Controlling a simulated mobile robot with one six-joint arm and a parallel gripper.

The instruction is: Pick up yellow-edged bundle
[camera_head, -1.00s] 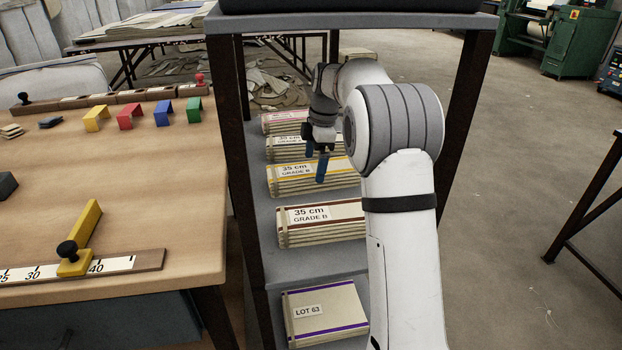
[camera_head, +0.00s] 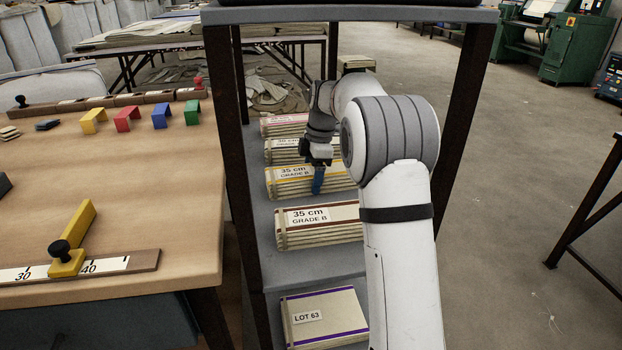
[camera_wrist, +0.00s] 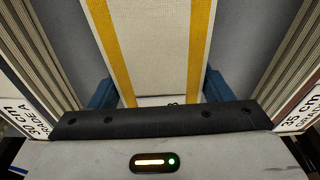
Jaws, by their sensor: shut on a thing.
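The yellow-edged bundle (camera_head: 287,182) lies on the grey shelf, in a row with other bundles, with a label reading "35 cm GRADE B". My gripper (camera_head: 318,180) is over it, with its blue fingers down at the bundle. In the wrist view the same bundle (camera_wrist: 152,45), cream with two yellow stripes, runs between the two blue fingers. My gripper (camera_wrist: 158,95) is shut on it, one finger on each side.
A brown-edged bundle (camera_head: 320,224) lies nearer and a green-edged one (camera_head: 283,150) farther, with a red-edged one (camera_head: 284,124) behind. Shelf posts (camera_head: 237,150) stand close on both sides. A purple-edged LOT 63 bundle (camera_head: 325,316) lies lower. A wooden table (camera_head: 130,220) stands left.

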